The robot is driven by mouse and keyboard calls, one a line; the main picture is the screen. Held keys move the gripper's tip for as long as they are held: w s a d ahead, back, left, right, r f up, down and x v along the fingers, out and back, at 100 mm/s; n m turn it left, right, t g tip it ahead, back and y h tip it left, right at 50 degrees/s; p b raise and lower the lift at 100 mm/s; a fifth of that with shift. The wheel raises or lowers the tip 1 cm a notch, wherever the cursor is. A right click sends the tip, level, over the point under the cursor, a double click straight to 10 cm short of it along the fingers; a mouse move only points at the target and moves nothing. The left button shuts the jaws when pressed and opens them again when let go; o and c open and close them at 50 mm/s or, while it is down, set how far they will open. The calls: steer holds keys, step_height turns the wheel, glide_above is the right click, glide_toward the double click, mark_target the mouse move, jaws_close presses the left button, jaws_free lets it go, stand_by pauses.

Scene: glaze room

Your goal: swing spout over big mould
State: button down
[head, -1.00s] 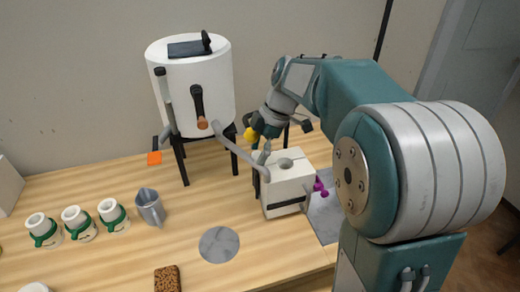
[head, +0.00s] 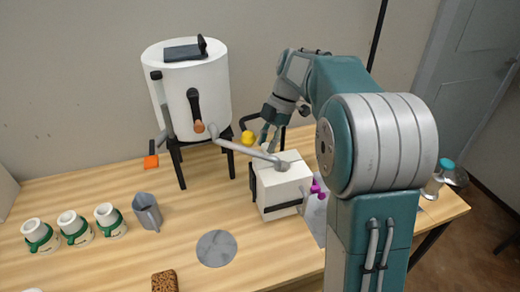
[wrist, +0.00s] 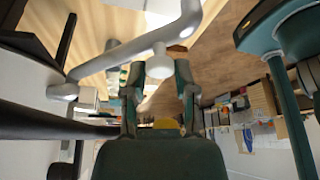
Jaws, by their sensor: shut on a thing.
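The grey spout (head: 250,151) runs from the front of the white tank (head: 190,95) out to the right. Its bent end is over the top of the big white mould (head: 285,194) and covers the place of the pour hole in the head view. I cannot tell the gap between them. My gripper (head: 268,143) is behind the spout, near its outer end. In the wrist view the spout (wrist: 135,45) crosses above, and my gripper (wrist: 159,80) is shut on its pale knob (wrist: 159,66), between the two fingers.
Several small white moulds with green bands (head: 74,224) and a grey jug (head: 147,211) stand at the left. A grey disc (head: 216,248) and a brown sponge (head: 164,283) lie in front. A purple clamp (head: 318,188) is at the big mould's right side.

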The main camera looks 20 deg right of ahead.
steer(key=shift+w+d+f+n+g, duration=0.15)
steer(key=shift+w+d+n+g, duration=0.2)
steer(key=shift+w+n, duration=0.2)
steer(key=shift+c, duration=2.1)
jaws_free()
steer(key=v, duration=1.2)
steer(key=shift+a, duration=0.2)
steer(key=shift+c, duration=0.3)
